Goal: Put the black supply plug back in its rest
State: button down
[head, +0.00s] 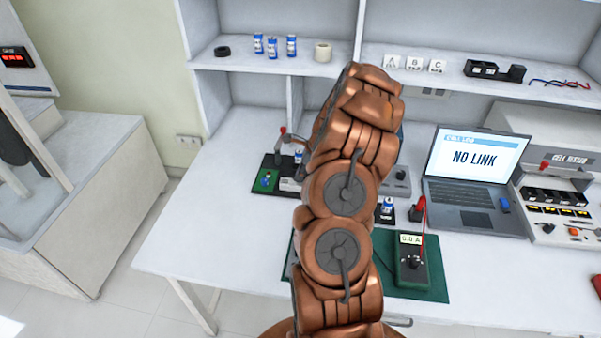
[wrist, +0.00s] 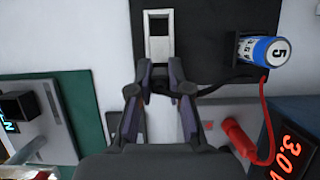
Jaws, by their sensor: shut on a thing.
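My gripper (wrist: 161,82) shows in the wrist view, its two fingers closed around a small dark piece with a black cable running off to the right. This is most likely the black supply plug, mostly hidden between the fingers. Just ahead of the fingertips a pale metal bracket (wrist: 159,48) with a dark opening sits on a black plate (wrist: 208,58). It may be the rest; I cannot tell whether the plug touches it. In the head view my arm hides the gripper and plug.
Right of the fingers stand a blue cell marked 5 (wrist: 264,50), a red plug (wrist: 238,136) with a red cable, and a red 3.0 display (wrist: 286,152). A green mat (wrist: 80,100) lies left. The laptop (head: 475,165) reads NO LINK. The bench's left front is clear.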

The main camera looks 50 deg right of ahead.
jog(key=shift+f, duration=0.95)
jog(key=c, duration=1)
grip_release()
jog(key=v, duration=1.2)
jog(key=shift+a, duration=0.1)
